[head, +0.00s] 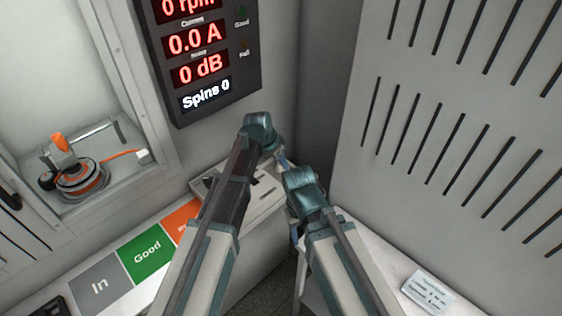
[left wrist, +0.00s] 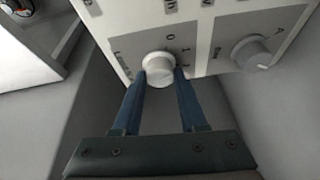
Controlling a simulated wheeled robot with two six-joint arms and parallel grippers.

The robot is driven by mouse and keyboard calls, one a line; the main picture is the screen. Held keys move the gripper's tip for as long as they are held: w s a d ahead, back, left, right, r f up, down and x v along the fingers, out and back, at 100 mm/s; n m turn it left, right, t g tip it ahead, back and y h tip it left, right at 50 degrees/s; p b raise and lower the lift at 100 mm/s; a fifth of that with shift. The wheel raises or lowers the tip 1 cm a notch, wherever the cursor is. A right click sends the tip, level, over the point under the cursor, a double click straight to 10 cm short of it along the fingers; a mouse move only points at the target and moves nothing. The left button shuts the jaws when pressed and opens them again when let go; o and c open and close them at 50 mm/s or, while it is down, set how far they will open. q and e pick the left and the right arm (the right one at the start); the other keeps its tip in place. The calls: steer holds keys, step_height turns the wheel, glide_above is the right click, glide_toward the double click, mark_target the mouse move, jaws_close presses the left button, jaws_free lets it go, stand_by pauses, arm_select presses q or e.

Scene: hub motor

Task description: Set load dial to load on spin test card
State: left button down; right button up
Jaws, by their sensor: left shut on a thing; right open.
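My left gripper (head: 283,160) reaches over the grey control box in the head view. In the left wrist view its two blue fingers (left wrist: 160,82) are shut on a round white knob, the load dial (left wrist: 158,70), with marks such as 0 and 1 around it. The dial's pointer cannot be made out. A white card with printed lines, the spin test card (head: 428,291), lies on the right bench; its text is too blurred to read. My right gripper (head: 297,234) is low beside the box, open, mostly hidden by its own arm.
A second knob (left wrist: 250,54) sits right of the load dial. The display (head: 200,55) reads 0 rpm, 0.0 A, 0 dB and Spins 0. An orange-topped motor (head: 80,182) sits in the left bay. Grey, green (head: 146,250) and orange zones line the left bench.

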stand_by(0.3)
arm_select(q)
steer(key=shift+c, duration=2.2)
jaws_free()
steer(key=p+v, duration=1.2)
steer(key=v, duration=0.2)
steer(key=shift+w+p, duration=0.15)
steer(key=shift+p, duration=0.25)
arm_select(e)
step_height(320, 180, up, 13)
arm_select(q)
steer(key=shift+f, duration=0.1)
arm_select(e)
steer(key=shift+f, duration=0.15)
